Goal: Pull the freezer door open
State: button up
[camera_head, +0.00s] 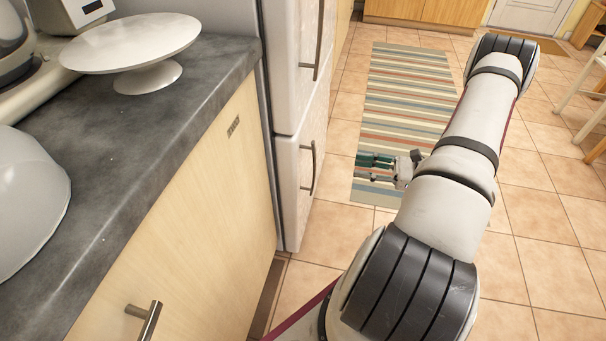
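The white fridge-freezer stands left of centre, with an upper door (289,60) and a lower door (294,185). Both look shut. The lower door, which looks like the freezer door, has a curved metal handle (312,168). My gripper (362,167) is to the right of this handle, in front of the door, with its fingers pointing left. It looks open and empty, with a small gap between the fingers. It is apart from the handle.
A dark countertop (110,120) over pale wooden cabinets runs along the left, bearing a white cake stand (135,42) and a bowl (30,200). A striped rug (400,90) lies on the tiled floor. A white chair (590,95) stands far right. The floor before the fridge is clear.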

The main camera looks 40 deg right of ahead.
aim_at(315, 161)
jog(key=b+x, duration=0.1)
jog(key=x, duration=0.6)
jog(key=b+x, duration=0.2)
jog(key=x, duration=0.4)
jog(key=shift+w+a+f, duration=0.2)
jog(key=shift+w, duration=0.1)
grip_shut()
